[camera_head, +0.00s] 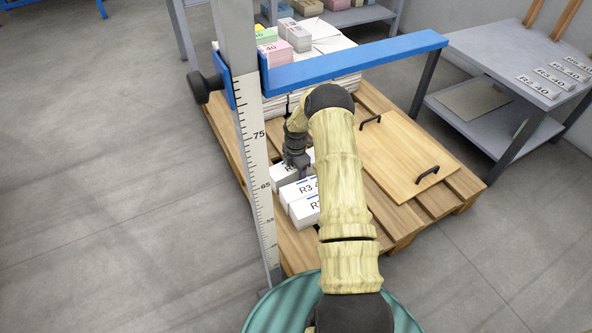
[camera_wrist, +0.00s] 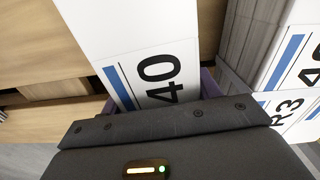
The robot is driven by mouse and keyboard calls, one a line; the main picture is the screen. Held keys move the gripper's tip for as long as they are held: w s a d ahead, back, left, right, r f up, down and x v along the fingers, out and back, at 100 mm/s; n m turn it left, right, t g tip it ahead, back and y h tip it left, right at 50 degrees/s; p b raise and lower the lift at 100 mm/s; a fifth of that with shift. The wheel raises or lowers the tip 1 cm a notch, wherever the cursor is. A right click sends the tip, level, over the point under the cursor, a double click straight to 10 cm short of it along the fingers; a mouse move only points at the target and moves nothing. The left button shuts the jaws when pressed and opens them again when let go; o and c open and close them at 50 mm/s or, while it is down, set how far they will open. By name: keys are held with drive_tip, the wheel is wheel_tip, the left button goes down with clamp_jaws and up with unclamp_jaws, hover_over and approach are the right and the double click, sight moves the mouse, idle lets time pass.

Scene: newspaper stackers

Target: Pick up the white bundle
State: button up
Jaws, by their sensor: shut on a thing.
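The white bundle (camera_wrist: 150,60) has a blue stripe and a black "40" on its label and fills the middle of the wrist view. In the head view the white bundle (camera_head: 282,178) is at the back of a short row on the wooden pallet, partly hidden by my arm. My gripper (camera_head: 300,170) points down over it. In the wrist view my gripper (camera_wrist: 158,95) has a purple finger on each side of the bundle and is shut on it. Whether the bundle touches the pallet cannot be told.
White bundles marked R3 (camera_head: 300,190) stand close beside the held one. A wooden board with two black handles (camera_head: 405,155) lies on the pallet (camera_head: 298,243) at right. A blue bar (camera_head: 350,62) and measuring post (camera_head: 245,120) stand close by. A grey table (camera_head: 500,60) is at right.

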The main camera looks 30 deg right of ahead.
wheel_tip(320, 180, up, 10)
drive_tip(key=p, duration=0.6)
idle(0.4)
